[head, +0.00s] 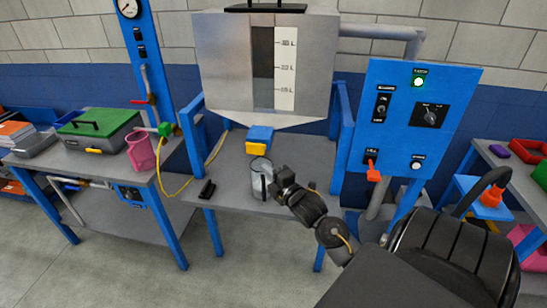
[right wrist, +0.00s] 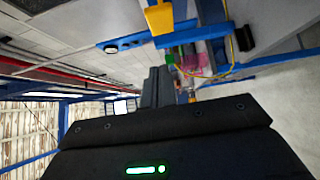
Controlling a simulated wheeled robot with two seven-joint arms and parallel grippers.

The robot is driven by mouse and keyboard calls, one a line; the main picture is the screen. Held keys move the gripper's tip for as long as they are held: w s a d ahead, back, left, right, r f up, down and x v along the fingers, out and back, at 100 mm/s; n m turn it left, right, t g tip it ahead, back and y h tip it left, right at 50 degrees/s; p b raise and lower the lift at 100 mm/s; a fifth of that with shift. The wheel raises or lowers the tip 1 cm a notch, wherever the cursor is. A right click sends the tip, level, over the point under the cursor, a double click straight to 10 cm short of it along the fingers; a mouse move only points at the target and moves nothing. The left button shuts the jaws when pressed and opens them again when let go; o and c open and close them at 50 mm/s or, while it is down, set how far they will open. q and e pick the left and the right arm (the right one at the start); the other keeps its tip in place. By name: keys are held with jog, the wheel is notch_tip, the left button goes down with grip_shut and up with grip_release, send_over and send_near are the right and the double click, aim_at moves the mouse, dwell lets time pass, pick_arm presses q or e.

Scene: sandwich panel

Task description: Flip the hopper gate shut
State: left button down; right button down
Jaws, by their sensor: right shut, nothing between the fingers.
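The grey metal hopper (head: 222,62) stands at the back of the middle table, with a level window and a white scale. Below its sloped bottom is a blue gate block (head: 261,133) with a yellow handle (head: 256,149). The yellow handle also shows at the top of the right wrist view (right wrist: 160,18). My left gripper is out of view.
A blue control panel (head: 402,85) with an orange switch (head: 373,171) stands to the right. A black object (head: 207,189) lies on the table (head: 232,193) left of the jug. A pink jug (head: 141,151) and green-lidded box (head: 99,122) are on the left table.

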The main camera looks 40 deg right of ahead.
jog(key=s, duration=0.2)
jog(key=shift+s+a, duration=0.3)
jog(key=shift+s, duration=0.05)
dwell(0.4)
